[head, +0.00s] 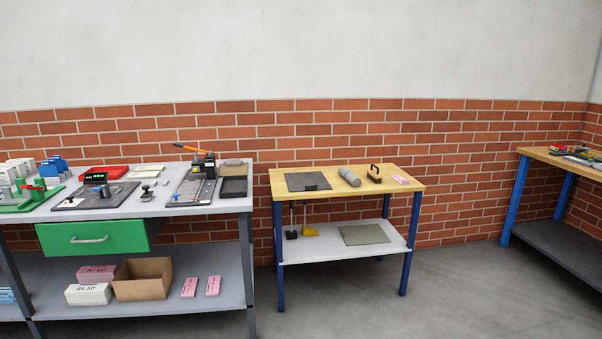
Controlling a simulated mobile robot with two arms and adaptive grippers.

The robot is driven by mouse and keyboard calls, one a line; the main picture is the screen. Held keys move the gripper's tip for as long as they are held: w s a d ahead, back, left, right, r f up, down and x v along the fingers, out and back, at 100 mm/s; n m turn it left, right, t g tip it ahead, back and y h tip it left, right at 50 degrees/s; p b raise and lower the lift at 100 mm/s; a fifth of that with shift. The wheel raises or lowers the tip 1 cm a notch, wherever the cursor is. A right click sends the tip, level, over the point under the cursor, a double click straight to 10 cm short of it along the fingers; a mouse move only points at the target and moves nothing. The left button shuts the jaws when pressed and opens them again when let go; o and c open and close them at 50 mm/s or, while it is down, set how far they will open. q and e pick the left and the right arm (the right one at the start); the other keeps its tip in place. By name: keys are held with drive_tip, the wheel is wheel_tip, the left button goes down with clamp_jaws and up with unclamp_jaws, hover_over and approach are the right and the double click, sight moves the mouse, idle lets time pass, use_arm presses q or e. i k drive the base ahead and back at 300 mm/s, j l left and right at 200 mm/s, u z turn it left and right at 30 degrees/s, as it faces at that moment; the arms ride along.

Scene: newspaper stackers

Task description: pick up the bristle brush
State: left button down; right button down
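A small item with a black arched handle over a tan base (374,174) stands on the right half of the small wooden-topped table (335,189). It looks like the bristle brush, but it is too small to be sure. A grey cylinder (349,176) lies just to its left, and a pink pack (400,179) lies to its right. A dark flat mat (308,181) covers the table's left part. Neither of my grippers is in view.
The small table has blue legs and a white lower shelf (330,248) with a grey sheet and upright tools. A larger workbench (235,204) stands left, with a green drawer (92,238). Another table (536,152) stands right. Grey floor between the tables is clear.

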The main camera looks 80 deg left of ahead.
sight(375, 177)
drive_tip(key=u, duration=2.1)
drive_tip(key=z, duration=3.25)
drive_tip(key=u, duration=3.3)
drive_tip(key=i+l+z, duration=0.3)
drive_tip(key=i, duration=0.4)
drive_tip(key=i+z, duration=0.3)
drive_tip(key=i, duration=0.35)
